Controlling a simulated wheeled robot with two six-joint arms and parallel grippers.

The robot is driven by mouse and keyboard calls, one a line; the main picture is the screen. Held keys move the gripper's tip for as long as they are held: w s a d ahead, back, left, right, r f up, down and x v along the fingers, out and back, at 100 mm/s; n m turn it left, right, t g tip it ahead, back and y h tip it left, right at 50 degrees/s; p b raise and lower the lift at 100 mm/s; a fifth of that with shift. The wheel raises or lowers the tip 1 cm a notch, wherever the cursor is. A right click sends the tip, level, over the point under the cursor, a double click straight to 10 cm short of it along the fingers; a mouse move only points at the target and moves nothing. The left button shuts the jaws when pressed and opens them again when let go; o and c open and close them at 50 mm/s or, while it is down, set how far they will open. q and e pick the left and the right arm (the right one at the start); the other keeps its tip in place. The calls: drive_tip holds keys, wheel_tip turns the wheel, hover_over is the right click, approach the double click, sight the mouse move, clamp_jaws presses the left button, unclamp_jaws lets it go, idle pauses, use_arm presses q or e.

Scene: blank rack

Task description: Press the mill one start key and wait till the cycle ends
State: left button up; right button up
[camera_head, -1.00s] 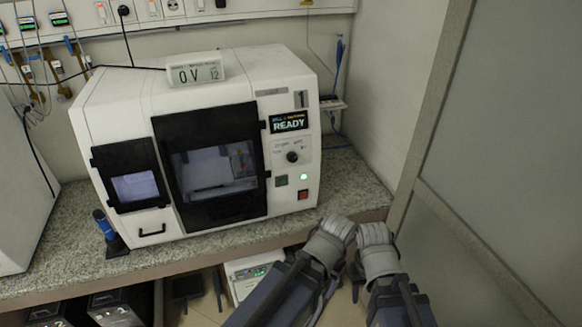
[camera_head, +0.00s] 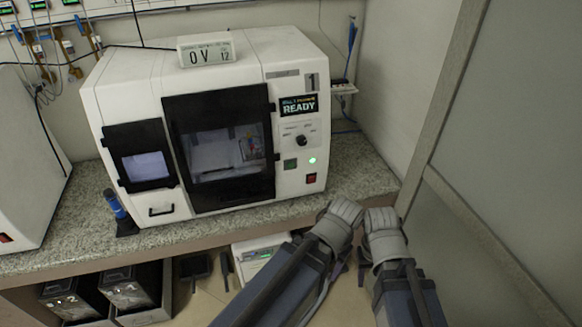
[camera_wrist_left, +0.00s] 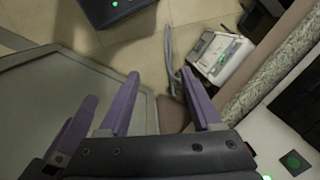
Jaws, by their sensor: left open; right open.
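Mill one (camera_head: 207,95) is the white machine marked 1 on the bench, and its display (camera_head: 298,105) reads READY. Its front panel has a square green key (camera_head: 291,165), a lit green lamp (camera_head: 312,160) and a red key (camera_head: 311,178). The mill's dark-framed door is shut. In the left wrist view a green key (camera_wrist_left: 294,162) shows at the lower right. My left gripper (camera_wrist_left: 158,80) is open and empty, its purple fingers apart. In the head view my left gripper (camera_head: 340,212) and right gripper (camera_head: 382,218) are side by side, in front of and right of the mill, touching no key.
The granite bench (camera_head: 345,180) runs under the mill. A grey partition (camera_head: 510,170) stands close on the right. A blue-and-black tool (camera_head: 118,210) stands at the mill's left. A white device (camera_head: 262,258) and black bins (camera_head: 125,288) are below the bench.

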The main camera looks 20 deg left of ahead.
use_arm(q)
clamp_jaws()
idle(0.3)
idle(1.1)
